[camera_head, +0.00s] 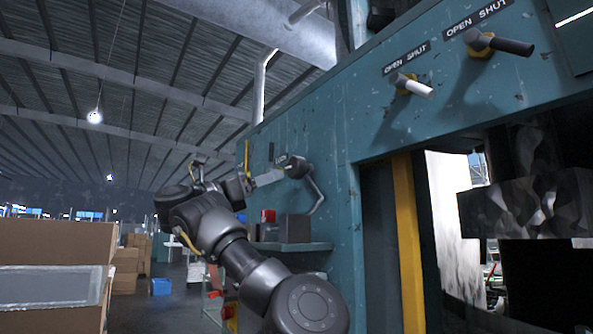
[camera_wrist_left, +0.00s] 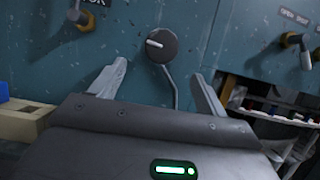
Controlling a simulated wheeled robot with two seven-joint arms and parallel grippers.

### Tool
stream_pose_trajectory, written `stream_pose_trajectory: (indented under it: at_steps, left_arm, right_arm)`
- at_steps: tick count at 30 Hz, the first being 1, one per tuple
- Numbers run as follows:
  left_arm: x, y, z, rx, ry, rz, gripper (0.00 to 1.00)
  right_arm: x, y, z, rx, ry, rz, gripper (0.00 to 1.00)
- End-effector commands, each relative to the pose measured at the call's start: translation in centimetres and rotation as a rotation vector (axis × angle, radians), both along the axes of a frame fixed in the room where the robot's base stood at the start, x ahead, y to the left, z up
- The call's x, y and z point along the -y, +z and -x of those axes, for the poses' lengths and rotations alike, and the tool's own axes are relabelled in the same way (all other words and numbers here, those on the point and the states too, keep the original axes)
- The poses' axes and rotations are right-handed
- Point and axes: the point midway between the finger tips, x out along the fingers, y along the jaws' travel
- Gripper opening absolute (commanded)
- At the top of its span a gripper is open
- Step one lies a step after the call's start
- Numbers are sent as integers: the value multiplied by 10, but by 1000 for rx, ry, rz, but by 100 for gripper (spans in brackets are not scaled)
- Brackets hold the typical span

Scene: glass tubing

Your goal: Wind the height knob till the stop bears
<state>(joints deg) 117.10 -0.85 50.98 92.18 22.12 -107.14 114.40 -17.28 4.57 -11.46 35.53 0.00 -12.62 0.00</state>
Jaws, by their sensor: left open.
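A dark round knob (camera_head: 293,166) stands out from the teal machine panel, with a bent grey rod running down beside it. I take it to be the height knob. In the left wrist view the knob (camera_wrist_left: 163,46) shows face on, with a white pointer mark and the rod below it. My left gripper (camera_head: 268,178) is close to the knob, to its left in the head view. In the left wrist view its two fingers (camera_wrist_left: 157,87) are spread, with the knob beyond and between them, apart from both. No stop can be made out. My right gripper is not in view.
Two lever valves labelled OPEN SHUT, a near one (camera_head: 490,43) and a farther one (camera_head: 413,85), stick out of the panel. A small shelf (camera_head: 290,246) carrying a dark box (camera_head: 293,228) juts out below the knob. Cardboard boxes (camera_head: 55,244) stand at the left.

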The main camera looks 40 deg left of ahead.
Motion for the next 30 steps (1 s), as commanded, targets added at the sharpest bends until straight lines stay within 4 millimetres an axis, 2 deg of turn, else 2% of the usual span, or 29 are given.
stream_pose_trajectory:
  at_steps: [9, 16, 21, 30]
  left_arm:
    - [15, 26, -46, -1, -2, -3, 75]
    - [24, 38, -79, -1, 1, -2, 75]
    - [27, 40, -90, 0, 2, -3, 75]
    - [28, 40, -92, 0, 3, -3, 75]
  right_arm:
    - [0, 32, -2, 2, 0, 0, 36]
    - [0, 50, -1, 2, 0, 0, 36]
    - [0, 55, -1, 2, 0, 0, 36]
    - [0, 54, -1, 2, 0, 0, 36]
